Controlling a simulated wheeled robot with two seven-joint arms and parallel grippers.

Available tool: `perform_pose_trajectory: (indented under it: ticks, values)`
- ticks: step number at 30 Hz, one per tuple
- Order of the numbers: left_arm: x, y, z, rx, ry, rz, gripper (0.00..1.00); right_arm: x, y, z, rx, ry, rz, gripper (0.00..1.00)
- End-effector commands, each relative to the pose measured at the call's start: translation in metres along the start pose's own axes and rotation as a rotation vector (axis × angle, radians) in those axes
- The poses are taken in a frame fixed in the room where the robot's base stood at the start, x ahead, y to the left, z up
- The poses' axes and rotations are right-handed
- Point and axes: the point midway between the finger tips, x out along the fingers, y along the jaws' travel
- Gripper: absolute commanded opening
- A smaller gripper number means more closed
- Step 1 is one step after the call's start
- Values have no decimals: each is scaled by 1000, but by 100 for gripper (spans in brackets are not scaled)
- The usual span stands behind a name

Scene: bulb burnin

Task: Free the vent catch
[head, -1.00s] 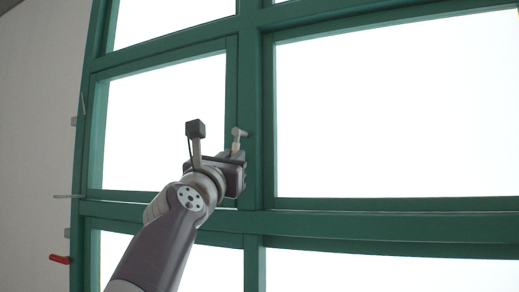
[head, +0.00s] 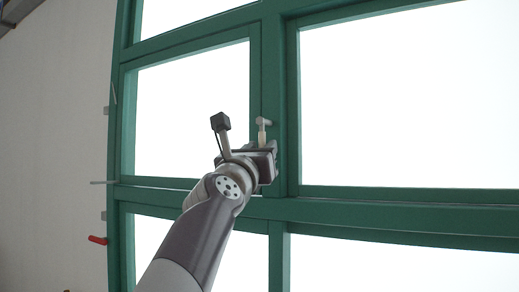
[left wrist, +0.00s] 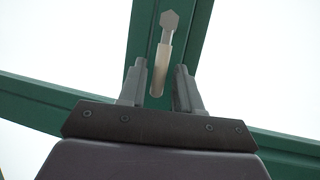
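The vent catch (head: 262,130) is a small pale handle with a grey crosspiece at its top, on the green upright of the window frame. In the left wrist view the catch (left wrist: 161,72) hangs down, its lower end between my two fingers, with a visible gap on each side. My left gripper (left wrist: 159,78) is open and seems to hold nothing. In the head view my left gripper (head: 267,149) is just below the catch, and its fingers are partly hidden by the wrist. My right gripper is not in view.
The green window frame (head: 390,208) with bright panes fills most of the head view. A pale wall (head: 55,130) is at the left. A red lever (head: 97,240) and a grey rod (head: 103,183) show near the frame's left edge.

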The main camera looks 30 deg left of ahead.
Motion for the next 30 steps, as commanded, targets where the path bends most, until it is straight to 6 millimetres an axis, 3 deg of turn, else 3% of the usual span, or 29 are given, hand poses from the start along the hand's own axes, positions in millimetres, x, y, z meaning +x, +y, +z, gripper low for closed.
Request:
perform_pose_trajectory:
  ticks: [11,21,25,30]
  values:
    - [-9,0,0,5,-7,2,41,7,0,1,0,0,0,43]
    - [-96,0,-4,4,-8,2,41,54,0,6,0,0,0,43]
    - [-118,0,-2,4,-6,2,41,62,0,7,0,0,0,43]
    - [-128,-1,0,3,-4,1,41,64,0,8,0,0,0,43]
